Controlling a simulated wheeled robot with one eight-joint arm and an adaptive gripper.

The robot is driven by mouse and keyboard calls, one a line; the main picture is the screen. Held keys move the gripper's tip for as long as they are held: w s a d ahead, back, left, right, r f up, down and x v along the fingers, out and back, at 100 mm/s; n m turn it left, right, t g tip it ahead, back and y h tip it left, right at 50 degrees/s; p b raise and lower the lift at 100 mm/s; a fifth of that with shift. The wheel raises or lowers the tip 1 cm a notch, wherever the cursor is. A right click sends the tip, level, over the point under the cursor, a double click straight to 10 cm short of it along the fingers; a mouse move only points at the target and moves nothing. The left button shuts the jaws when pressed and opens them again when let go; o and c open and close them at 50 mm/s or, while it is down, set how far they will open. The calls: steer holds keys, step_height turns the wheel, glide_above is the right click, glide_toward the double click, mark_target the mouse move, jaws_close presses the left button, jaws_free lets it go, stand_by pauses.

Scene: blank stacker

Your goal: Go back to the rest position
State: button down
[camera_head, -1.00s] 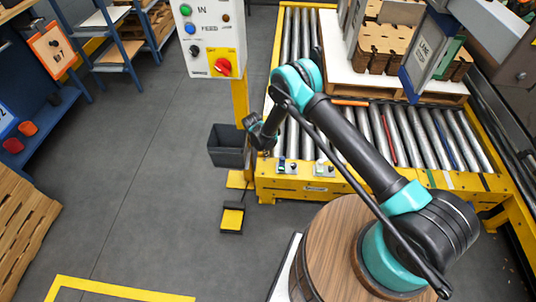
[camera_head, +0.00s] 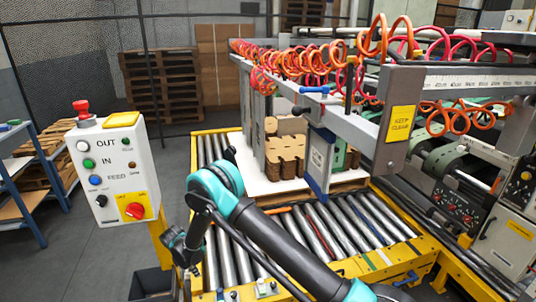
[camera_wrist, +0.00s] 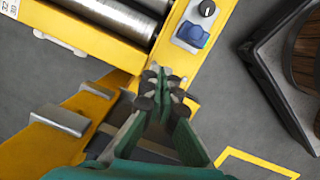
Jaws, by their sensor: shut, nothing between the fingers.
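My gripper (camera_wrist: 165,88) shows in the wrist view with its green fingers together and nothing between them. It hangs over the grey floor beside the yellow conveyor frame (camera_wrist: 107,42). In the head view my arm is folded with its elbow high, in front of the roller conveyor (camera_head: 320,232). The wrist hangs low at the left side of the conveyor, near the control post; the fingertips are hard to make out there.
The control box (camera_head: 117,172) with buttons and a red knob stands left of my arm. Stacked brown blanks (camera_head: 287,158) sit on a white board on the conveyor. A blue-edged lane plate (camera_head: 318,160) stands beside them. Open floor lies at the left.

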steer(key=w+d+r+m, duration=0.3)
steer(key=w+d+r, duration=0.1)
steer(key=d+r, duration=0.35)
steer(key=w+d+r+m, duration=0.3)
steer(key=d+r, duration=0.3)
steer(key=r, duration=0.2)
steer(key=d+r+m+y, duration=0.2)
steer(key=d+r+m, duration=0.3)
steer(key=d+r, duration=0.8)
steer(key=s+d+r+m+t, duration=0.15)
steer(key=s+d+m, duration=0.25)
steer(key=d, duration=0.5)
steer(key=s+d+r+m, duration=0.3)
steer(key=s+d, duration=0.2)
steer(key=d, duration=0.4)
steer(key=s+d+m+t, duration=0.1)
steer(key=s+d+m, duration=0.5)
steer(key=s+d, duration=0.4)
steer(key=s, duration=0.3)
steer(key=shift+f+m, duration=0.35)
steer(key=shift+m, duration=0.05)
steer(key=shift+s, duration=0.1)
